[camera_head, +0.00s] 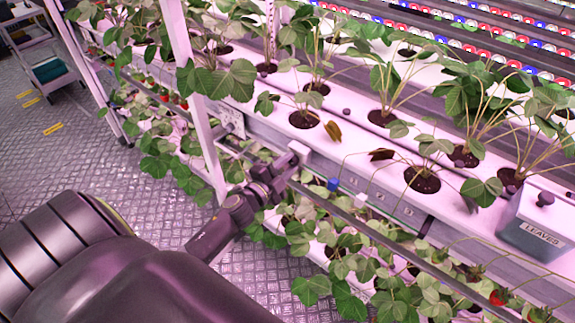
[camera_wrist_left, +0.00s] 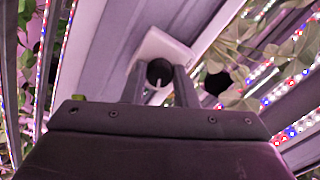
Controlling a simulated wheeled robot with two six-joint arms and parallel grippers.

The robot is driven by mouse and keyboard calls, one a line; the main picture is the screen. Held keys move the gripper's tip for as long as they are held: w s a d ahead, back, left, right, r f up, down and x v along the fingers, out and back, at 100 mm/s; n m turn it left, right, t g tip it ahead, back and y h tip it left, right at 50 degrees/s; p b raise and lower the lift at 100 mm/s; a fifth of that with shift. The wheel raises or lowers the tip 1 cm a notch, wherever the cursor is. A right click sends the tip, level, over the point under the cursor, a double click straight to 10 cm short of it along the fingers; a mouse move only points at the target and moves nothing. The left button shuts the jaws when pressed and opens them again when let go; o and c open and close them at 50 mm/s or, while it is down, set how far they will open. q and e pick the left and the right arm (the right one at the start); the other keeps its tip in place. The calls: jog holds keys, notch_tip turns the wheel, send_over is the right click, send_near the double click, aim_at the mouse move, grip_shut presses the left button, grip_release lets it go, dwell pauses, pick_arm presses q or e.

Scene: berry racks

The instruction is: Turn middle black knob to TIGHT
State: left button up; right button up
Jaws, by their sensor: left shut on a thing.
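My left gripper (camera_head: 282,172) reaches up from the lower left to the side of the white rack gutter in the head view. In the left wrist view my left gripper (camera_wrist_left: 160,82) has its two fingers closed on either side of a round black knob (camera_wrist_left: 160,71). The knob has a white pointer line on its face and sits on a pale housing (camera_wrist_left: 163,44). In the head view the gripper hides the knob, and the pale housing (camera_head: 300,151) shows just beyond it. I cannot read a TIGHT mark. My right gripper is not in view.
A blue cap (camera_head: 333,184) and a small white block (camera_head: 361,197) sit along the rail right of the gripper. Strawberry plants (camera_head: 423,175) fill the gutters. A grey LEAVES bin (camera_head: 540,228) hangs at the right. A white post (camera_head: 196,95) stands left of the gripper.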

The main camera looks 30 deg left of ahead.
pick_arm(q)
jog(key=m, duration=0.3)
jog(key=shift+m, duration=2.2)
jog(key=o, duration=1)
jog(key=s+a+b, duration=0.1)
jog(key=s+b, duration=1.1)
jog(key=s, duration=0.5)
jog(key=shift+s+a, duration=0.15)
jog(key=shift+s, duration=0.05)
